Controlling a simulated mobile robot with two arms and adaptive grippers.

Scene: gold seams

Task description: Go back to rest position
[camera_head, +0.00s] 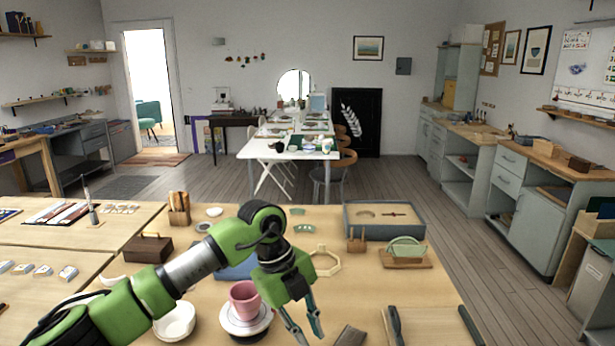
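My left arm, green and grey, reaches in from the lower left over the wooden worktable (350,295). My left gripper (308,330) points down over the table, to the right of a pink cup (244,298). Its two fingers are apart, and I see nothing between them. The cup stands upright on a white round stand or saucer (246,322), apart from the gripper. My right arm and gripper are not in view.
A white bowl (175,322) sits near my forearm. A grey tray box (385,220), a green piece on a wooden stand (405,258) and an octagonal frame (325,262) lie behind the gripper. A dark-handled tool (394,325) lies front right. Open floor (430,240) lies beyond.

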